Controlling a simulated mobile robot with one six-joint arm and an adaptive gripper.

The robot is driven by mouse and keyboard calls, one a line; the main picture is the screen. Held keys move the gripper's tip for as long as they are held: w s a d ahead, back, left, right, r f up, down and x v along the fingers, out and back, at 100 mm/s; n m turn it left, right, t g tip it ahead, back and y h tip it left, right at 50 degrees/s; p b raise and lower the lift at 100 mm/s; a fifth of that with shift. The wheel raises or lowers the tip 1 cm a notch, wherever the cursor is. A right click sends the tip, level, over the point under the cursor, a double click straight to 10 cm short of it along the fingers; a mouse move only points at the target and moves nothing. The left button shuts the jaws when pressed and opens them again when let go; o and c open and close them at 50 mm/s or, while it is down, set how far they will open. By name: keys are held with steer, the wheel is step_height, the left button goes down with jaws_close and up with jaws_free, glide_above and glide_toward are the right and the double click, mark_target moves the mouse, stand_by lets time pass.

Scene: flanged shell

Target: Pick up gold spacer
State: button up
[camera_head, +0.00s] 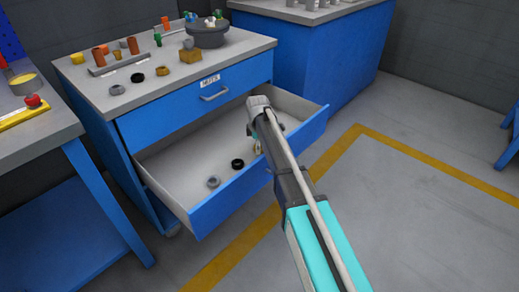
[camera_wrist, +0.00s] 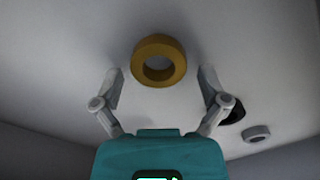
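The gold spacer (camera_wrist: 160,44), a thick ring with a round hole, lies flat on the pale drawer floor in the wrist view. My gripper (camera_wrist: 160,80) is open and empty, its two fingers spread wide to the left and right of the ring. The ring appears centred between them, slightly toward the top of the picture, with no finger seen touching it. In the head view my arm reaches over the open drawer (camera_head: 170,165) and largely hides the gripper and the spot below it.
A black ring (camera_head: 238,163) and a grey ring (camera_head: 213,182) lie in the drawer. In the wrist view the black ring (camera_wrist: 234,114) is partly behind the right finger, with the grey ring (camera_wrist: 257,133) beyond. Drawer walls surround the space; the cabinet top (camera_head: 140,97) above holds several parts.

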steer(key=c, duration=1)
steer(key=shift+o, duration=0.2)
steer(key=shift+r, duration=0.1)
step_height(320, 180, up, 10)
steer(key=p, duration=1)
